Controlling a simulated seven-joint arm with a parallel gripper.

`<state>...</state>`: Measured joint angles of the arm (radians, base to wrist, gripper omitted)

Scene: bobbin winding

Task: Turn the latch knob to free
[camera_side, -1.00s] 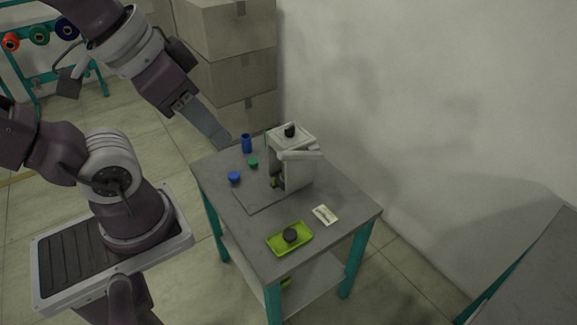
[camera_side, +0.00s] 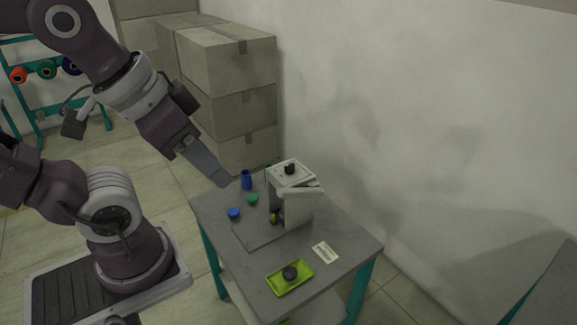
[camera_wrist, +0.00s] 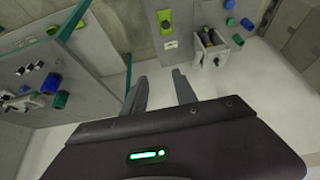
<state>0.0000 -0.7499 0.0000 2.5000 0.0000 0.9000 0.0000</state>
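The small winding machine (camera_side: 288,200) is a pale box standing on the grey table. A black knob (camera_side: 290,169) sits on its top, and a light arm-like part juts out to the right. A small yellow-green part (camera_side: 274,217) shows low on its front. I cannot tell which of these is the latch knob. My gripper (camera_side: 223,183) hangs in the air left of the machine, apart from it. In the wrist view my gripper (camera_wrist: 161,84) has its two fingers spread with nothing between them. The machine (camera_wrist: 208,45) shows there beyond the fingertips, to the upper right.
On the grey table (camera_side: 325,232) are a blue cylinder (camera_side: 246,180), a blue piece (camera_side: 233,213), a green piece (camera_side: 252,200), a white card (camera_side: 325,252) and a lime tray (camera_side: 275,287) holding a dark round piece (camera_side: 290,272). Cardboard boxes (camera_side: 238,100) stand behind.

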